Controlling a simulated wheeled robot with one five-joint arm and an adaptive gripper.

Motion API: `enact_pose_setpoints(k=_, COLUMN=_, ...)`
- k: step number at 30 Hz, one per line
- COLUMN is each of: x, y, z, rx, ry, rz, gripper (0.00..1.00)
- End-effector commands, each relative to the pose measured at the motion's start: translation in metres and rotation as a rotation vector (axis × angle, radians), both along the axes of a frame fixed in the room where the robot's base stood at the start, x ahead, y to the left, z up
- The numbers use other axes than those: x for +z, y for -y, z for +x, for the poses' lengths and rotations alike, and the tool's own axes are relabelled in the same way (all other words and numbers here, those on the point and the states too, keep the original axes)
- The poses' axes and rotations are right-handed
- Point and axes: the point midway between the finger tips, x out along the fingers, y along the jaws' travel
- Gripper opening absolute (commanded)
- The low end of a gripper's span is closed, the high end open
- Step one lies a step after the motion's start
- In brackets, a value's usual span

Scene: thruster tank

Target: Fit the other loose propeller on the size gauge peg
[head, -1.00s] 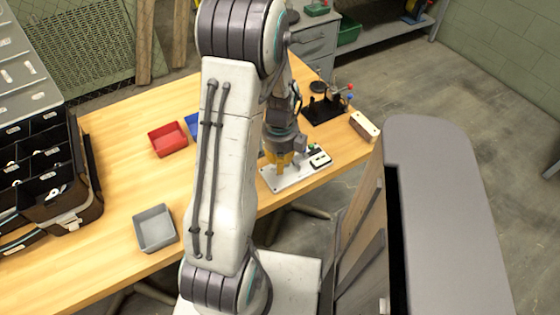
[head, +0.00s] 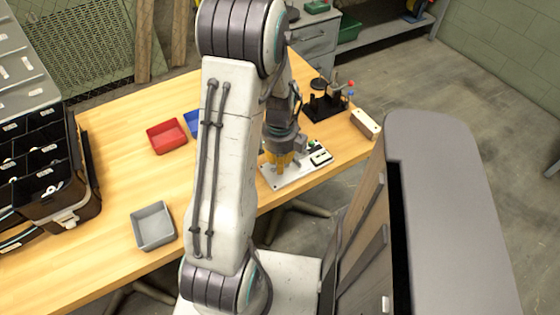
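My gripper (head: 285,168) has yellow fingers and points down over a light grey plate (head: 290,179) near the table's right edge. The plate carries a small black-and-white block (head: 320,156) and a small green part (head: 311,145) right of the fingers. The gap between the fingertips is too small to make out, so I cannot tell whether they hold anything. I cannot pick out a propeller or the gauge peg; my arm and gripper hide part of the plate.
A red bin (head: 167,136), a partly hidden blue bin (head: 192,122) and a grey bin (head: 153,226) stand on the wooden table (head: 110,165). A compartmented case (head: 45,165) is at left. A black stand (head: 325,105) and a wooden block (head: 365,123) are beyond the plate.

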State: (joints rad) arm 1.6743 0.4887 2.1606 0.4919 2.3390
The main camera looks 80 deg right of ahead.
Motion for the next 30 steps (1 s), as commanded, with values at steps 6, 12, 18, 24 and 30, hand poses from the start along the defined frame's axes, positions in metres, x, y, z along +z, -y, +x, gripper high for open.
enact_pose_setpoints(k=6, x=-0.0024, y=0.0, z=0.0, rx=0.0, ry=0.0, rz=0.0, gripper=0.0)
enact_pose_setpoints(k=12, x=-0.0069, y=0.0001, z=0.0001, rx=0.0, ry=0.0, rz=0.0, gripper=0.0)
enact_pose_setpoints(k=18, x=-0.0087, y=0.0001, z=0.0, rx=0.0, ry=0.0, rz=0.0, gripper=0.0)
enact_pose_setpoints(k=24, x=-0.0083, y=0.0001, z=0.0, rx=0.0, ry=0.0, rz=0.0, gripper=0.0)
enact_pose_setpoints(k=30, x=-0.0084, y=0.0001, z=0.0, rx=0.0, ry=0.0, rz=0.0, gripper=0.34)
